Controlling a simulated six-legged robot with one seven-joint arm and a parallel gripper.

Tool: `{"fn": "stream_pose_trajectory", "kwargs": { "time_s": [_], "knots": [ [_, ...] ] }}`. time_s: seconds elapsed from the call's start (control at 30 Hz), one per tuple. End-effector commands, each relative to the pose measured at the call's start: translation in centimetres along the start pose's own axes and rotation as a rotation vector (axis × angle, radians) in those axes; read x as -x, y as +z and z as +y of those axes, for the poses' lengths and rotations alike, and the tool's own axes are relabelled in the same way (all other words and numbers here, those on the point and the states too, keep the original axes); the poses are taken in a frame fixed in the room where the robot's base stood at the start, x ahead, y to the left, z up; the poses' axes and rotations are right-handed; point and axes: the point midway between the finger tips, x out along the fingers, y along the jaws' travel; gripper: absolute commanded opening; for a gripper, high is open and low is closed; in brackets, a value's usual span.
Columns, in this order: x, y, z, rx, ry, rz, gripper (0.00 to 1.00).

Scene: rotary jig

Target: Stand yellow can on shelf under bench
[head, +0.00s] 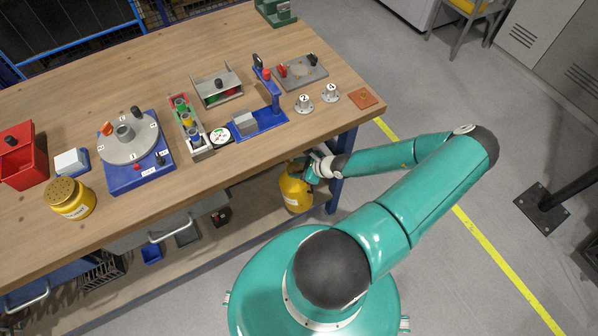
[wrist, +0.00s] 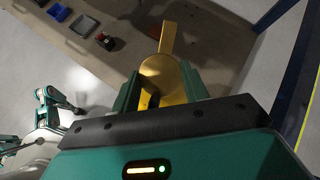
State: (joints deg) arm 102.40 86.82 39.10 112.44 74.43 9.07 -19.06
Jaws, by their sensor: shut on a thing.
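The yellow can (head: 296,190) is in my gripper (head: 312,170), below the front edge of the bench (head: 320,120) near its right leg. It looks about upright in the head view. In the wrist view the can (wrist: 162,72) sits between the two green fingers of my gripper (wrist: 157,92), with a flat yellow part reaching away from it. The wooden shelf (head: 190,256) runs under the bench. The shelf (wrist: 118,50) also shows beyond the can in the wrist view. I cannot tell whether the can's base touches the shelf.
The blue bench leg (head: 335,193) stands just right of the can. A yellow jar (head: 72,199) and several fixtures stand on the bench top. The shelf around the can looks clear.

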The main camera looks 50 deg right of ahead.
Motion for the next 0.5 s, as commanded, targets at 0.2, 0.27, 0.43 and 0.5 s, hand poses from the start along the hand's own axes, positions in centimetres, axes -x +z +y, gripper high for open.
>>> {"fn": "stream_pose_trajectory", "kwargs": {
  "time_s": [0.2,0.27,0.43,0.5],
  "knots": [
    [-2.7,-1.4,-1.5,0.003,-0.002,-0.004,0.0],
    [-3.1,-1.6,-1.7,0.003,-0.002,-0.006,0.0],
    [-4.0,-2.1,-2.2,0.005,-0.001,-0.005,0.0],
    [-4.5,-2.9,-2.0,0.002,-0.001,-0.007,0.0]
  ]
}}
